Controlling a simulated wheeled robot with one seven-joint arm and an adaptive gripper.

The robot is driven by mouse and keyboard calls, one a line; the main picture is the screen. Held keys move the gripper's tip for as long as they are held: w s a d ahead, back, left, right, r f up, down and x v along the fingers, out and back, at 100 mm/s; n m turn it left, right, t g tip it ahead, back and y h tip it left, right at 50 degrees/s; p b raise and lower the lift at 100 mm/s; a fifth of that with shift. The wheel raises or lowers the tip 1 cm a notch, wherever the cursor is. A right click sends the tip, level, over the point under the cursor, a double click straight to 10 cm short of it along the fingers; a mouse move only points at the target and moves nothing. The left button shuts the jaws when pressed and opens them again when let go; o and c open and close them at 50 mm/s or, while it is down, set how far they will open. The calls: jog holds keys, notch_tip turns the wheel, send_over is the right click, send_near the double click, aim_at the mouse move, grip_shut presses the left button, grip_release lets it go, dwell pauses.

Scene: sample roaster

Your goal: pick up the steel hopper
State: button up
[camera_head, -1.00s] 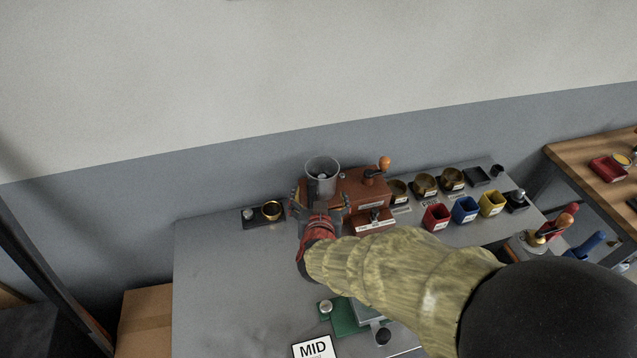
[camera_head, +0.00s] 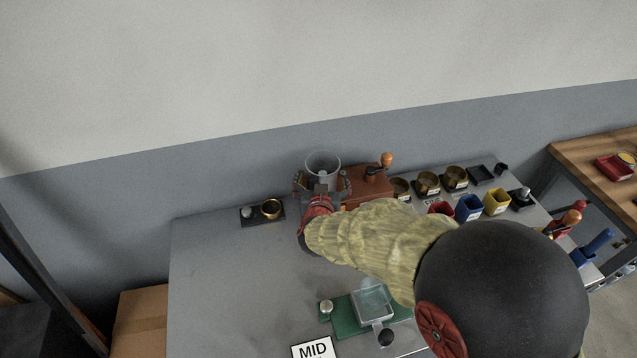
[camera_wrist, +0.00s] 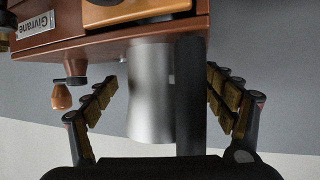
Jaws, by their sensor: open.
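The steel hopper (camera_head: 322,164) is a grey open-topped cup at the left end of the brown roaster (camera_head: 370,190). In the wrist view the hopper (camera_wrist: 150,90) is a smooth steel cylinder between my fingers. My gripper (camera_head: 322,184) is open, with one finger on each side of the hopper. In the wrist view, gaps show between my gripper (camera_wrist: 162,92) and the hopper on both sides. A dark upright bar crosses in front of the hopper's right part there. The wrist view shows the roaster upside down. My arm hides part of the roaster in the head view.
Brass cups (camera_head: 428,183) and red, blue (camera_head: 468,208) and yellow bins stand to the right. A green scale (camera_head: 350,312) and a MID card (camera_head: 313,349) are in front. The table's left part is clear.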

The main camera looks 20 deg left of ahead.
jog(key=shift+c, duration=0.8)
jog(key=c, duration=1.1)
jog(key=shift+c, duration=0.7)
